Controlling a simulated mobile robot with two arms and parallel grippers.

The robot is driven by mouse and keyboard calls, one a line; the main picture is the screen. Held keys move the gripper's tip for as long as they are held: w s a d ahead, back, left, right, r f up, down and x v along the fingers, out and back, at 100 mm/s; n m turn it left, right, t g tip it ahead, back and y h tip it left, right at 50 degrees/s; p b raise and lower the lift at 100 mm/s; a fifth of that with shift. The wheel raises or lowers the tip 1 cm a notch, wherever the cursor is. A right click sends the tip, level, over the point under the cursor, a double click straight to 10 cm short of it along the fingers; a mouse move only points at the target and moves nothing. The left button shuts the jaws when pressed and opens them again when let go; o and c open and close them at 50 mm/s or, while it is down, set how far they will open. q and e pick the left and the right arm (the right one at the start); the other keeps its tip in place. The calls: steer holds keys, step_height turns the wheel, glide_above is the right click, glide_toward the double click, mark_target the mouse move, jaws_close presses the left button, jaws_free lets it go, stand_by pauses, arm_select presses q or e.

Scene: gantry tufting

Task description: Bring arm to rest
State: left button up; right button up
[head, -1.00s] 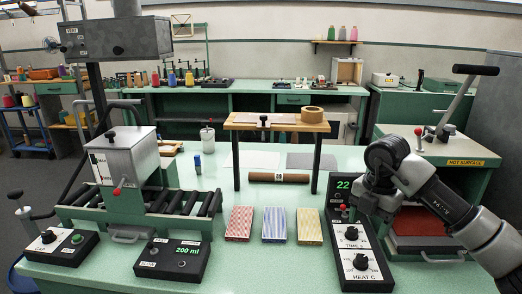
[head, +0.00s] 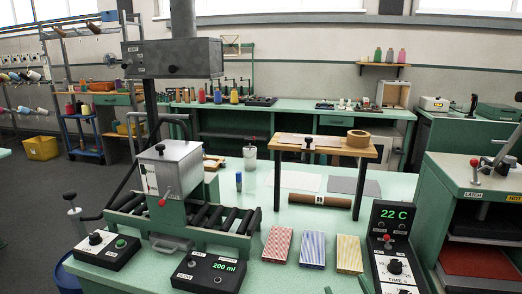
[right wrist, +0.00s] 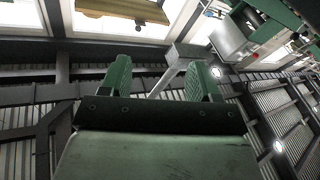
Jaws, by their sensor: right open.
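My right gripper (right wrist: 161,80) shows in the right wrist view with its two green fingers apart and nothing between them. Behind the fingers are roof beams, bright panes and corrugated sheeting. In the head view only thin slivers that may be its fingertips (head: 345,289) show at the bottom edge, left of the heat control box (head: 395,264). The rest of the right arm is out of the head view. My left gripper is not in view.
The press (head: 475,195) is at right.

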steer(key=s+d+f+m+g+h, duration=0.4)
steer(key=s+f+g, duration=0.45)
steer(key=f, duration=0.45)
steer(key=s+f+g+y, duration=0.1)
steer(key=s+f+g, duration=0.25)
steer(key=s, duration=0.35)
steer(key=s+f+g, duration=0.3)
steer(key=s+g, duration=0.1)
steer(key=s, duration=0.3)
step_height(320, 180, down, 27)
steer(key=s+g, duration=0.1)
steer(key=s, duration=0.1)
steer(key=s+d+f+g, duration=0.1)
steer(key=s+d+f, duration=0.1)
steer(key=s+f, duration=1.3)
steer(key=shift+s+d+n+g, duration=0.3)
steer(key=shift+s+d+n, duration=0.1)
steer(key=shift+s, duration=0.05)
